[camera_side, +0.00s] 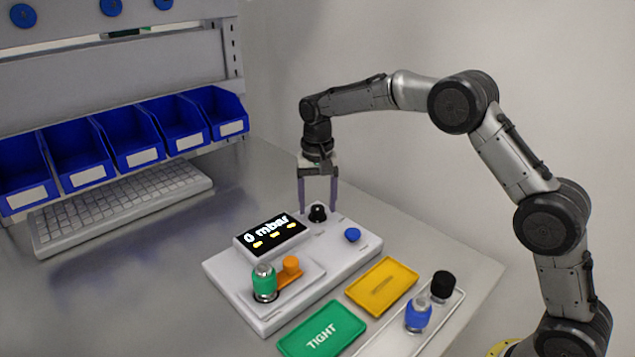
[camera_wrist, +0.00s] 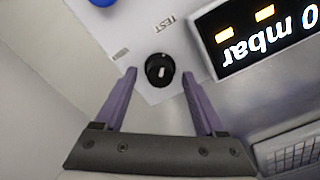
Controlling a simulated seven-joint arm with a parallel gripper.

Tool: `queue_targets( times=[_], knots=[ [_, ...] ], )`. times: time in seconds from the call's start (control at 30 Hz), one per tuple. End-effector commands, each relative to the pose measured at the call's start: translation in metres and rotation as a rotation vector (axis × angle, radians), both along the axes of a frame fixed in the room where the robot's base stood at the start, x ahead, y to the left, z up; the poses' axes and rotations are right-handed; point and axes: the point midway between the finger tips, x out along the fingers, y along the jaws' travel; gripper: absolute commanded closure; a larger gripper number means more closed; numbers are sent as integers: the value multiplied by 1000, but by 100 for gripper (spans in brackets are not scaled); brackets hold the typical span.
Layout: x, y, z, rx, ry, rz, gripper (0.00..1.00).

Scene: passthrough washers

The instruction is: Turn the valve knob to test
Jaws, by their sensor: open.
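The valve knob is a small round black knob (camera_side: 317,212) with a white mark on its top, on the white test unit (camera_side: 350,262). In the wrist view the knob (camera_wrist: 160,70) sits just beyond and between the fingertips, with its white mark pointing roughly up and down the picture. A label TEST (camera_wrist: 168,23) is printed beside it; another small label is too blurred to read. My gripper (camera_side: 318,205) points down over the knob. Its two purple fingers are apart on either side of it, with nothing held. Whether they reach knob height is hard to tell.
The display (camera_side: 270,235) reads 0 mbar. Green (camera_side: 322,330) and yellow (camera_side: 382,286) trays and a white tray (camera_side: 449,312) lie in front. A keyboard (camera_side: 120,205) and blue bins stand behind.

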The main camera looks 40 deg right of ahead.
Motion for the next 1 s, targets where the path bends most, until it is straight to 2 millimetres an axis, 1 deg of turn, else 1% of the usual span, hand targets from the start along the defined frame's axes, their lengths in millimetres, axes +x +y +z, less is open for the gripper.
queue_targets(
  times=[0.17, 0.4, 0.5, 0.6, 0.7, 0.8, 1.0],
  knots=[
    [1, 0, 30, 0, -6, 0, 28],
    [1, 0, 83, 0, -6, 0, 28],
    [1, 0, 101, 0, -5, 0, 28],
    [1, 0, 115, 0, -3, 0, 28],
    [0, 0, 126, 0, -3, -1, 28],
    [0, 0, 131, 0, -1, -1, 28],
    [0, 0, 133, 0, -1, -1, 28]
  ],
)
